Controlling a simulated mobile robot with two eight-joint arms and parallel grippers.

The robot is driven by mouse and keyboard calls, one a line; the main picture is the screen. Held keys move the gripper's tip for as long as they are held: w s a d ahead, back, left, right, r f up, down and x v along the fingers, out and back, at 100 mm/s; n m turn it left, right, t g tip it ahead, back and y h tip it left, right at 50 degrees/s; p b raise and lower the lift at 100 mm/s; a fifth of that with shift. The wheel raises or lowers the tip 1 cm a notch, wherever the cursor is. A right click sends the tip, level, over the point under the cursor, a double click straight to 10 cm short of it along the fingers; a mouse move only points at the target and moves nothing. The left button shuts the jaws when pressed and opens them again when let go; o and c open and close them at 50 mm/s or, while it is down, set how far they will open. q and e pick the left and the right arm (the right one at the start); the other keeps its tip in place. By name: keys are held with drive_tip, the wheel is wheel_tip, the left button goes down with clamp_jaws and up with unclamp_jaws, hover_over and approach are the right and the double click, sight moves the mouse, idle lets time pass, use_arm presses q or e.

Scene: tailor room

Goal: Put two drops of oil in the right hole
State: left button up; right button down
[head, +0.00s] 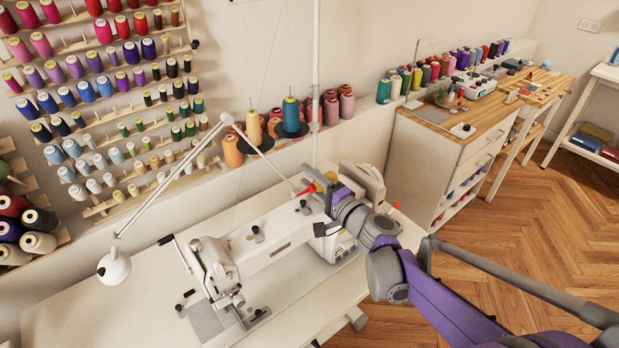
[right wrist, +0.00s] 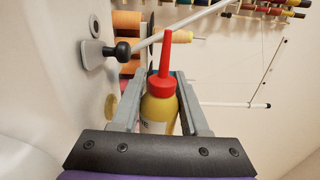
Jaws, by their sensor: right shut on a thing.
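A white sewing machine (head: 270,250) stands on a pale table. My right gripper (head: 326,190) is over the right part of its arm, shut on the oil bottle. The bottle's red nozzle (head: 308,188) points left in the head view. In the right wrist view the yellow bottle (right wrist: 160,113) with its red cap (right wrist: 163,80) sits between both fingers. Beyond it are a grey plate with a round dark-rimmed hole (right wrist: 95,27) and a black knob (right wrist: 122,50). I cannot tell whether this is the right hole. My left gripper is not in view.
A white lamp (head: 114,266) on a thin arm reaches across the left of the machine. Thread cones (head: 291,116) stand behind it, with a spool rack (head: 110,100) on the wall. The front table surface (head: 130,315) is clear. A wooden-topped cabinet (head: 440,130) stands farther right.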

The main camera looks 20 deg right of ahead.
use_arm(q)
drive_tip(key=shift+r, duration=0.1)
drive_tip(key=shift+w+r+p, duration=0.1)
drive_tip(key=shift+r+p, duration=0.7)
drive_tip(key=shift+p, duration=0.05)
use_arm(e)
drive_tip(key=shift+a+r+n, duration=0.1)
drive_tip(key=shift+r+n, duration=0.05)
drive_tip(key=shift+n, duration=0.7)
drive_tip(key=shift+r+n, duration=0.1)
drive_tip(key=shift+n, duration=0.75)
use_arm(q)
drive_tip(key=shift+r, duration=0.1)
use_arm(e)
drive_tip(key=shift+f+m, duration=0.15)
drive_tip(key=shift+m, duration=0.55)
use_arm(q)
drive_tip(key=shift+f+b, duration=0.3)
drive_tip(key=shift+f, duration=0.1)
use_arm(e)
drive_tip(key=shift+f+m, duration=0.15)
drive_tip(key=shift+m, duration=1.05)
